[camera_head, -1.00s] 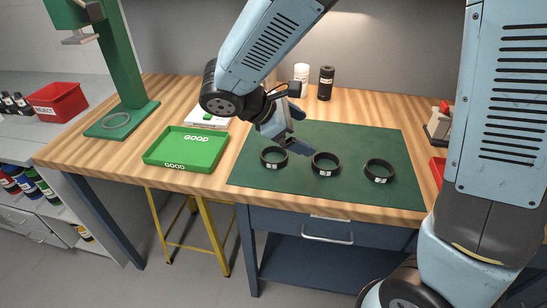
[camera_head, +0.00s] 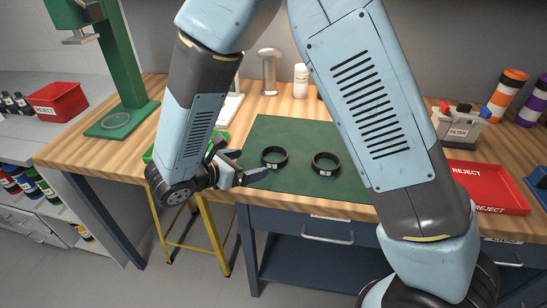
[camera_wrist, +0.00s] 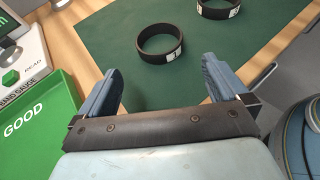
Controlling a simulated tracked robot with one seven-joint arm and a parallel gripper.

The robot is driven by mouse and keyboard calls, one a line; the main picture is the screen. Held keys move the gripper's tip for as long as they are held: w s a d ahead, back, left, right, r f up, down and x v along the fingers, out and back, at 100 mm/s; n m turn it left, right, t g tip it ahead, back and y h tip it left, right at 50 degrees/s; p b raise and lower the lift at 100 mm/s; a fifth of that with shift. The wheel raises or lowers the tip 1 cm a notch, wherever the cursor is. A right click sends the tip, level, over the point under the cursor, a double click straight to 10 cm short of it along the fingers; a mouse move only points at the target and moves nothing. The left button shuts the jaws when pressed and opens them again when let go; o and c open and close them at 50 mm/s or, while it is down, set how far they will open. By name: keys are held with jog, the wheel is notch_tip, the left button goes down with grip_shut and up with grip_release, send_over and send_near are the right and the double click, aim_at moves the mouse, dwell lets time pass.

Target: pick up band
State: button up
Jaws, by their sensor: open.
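A black band (camera_head: 275,157) with a white label lies on the green mat, and it also shows in the wrist view (camera_wrist: 160,43). A second black band (camera_head: 326,163) lies to its right and partly shows at the top of the wrist view (camera_wrist: 218,8). My gripper (camera_head: 250,163) is open and empty, just left of the first band. In the wrist view the fingers (camera_wrist: 160,66) are spread wide, with the first band ahead of them and clear of both. My arm covers the right part of the mat.
The green GOOD tray (camera_wrist: 35,125) is left of my gripper. A green press stand (camera_head: 125,60) is at far left.

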send_near(282, 152)
jog(key=shift+x, duration=2.05)
jog(key=shift+s+f, duration=0.15)
jog(key=shift+c, duration=0.3)
jog(key=c, duration=0.8)
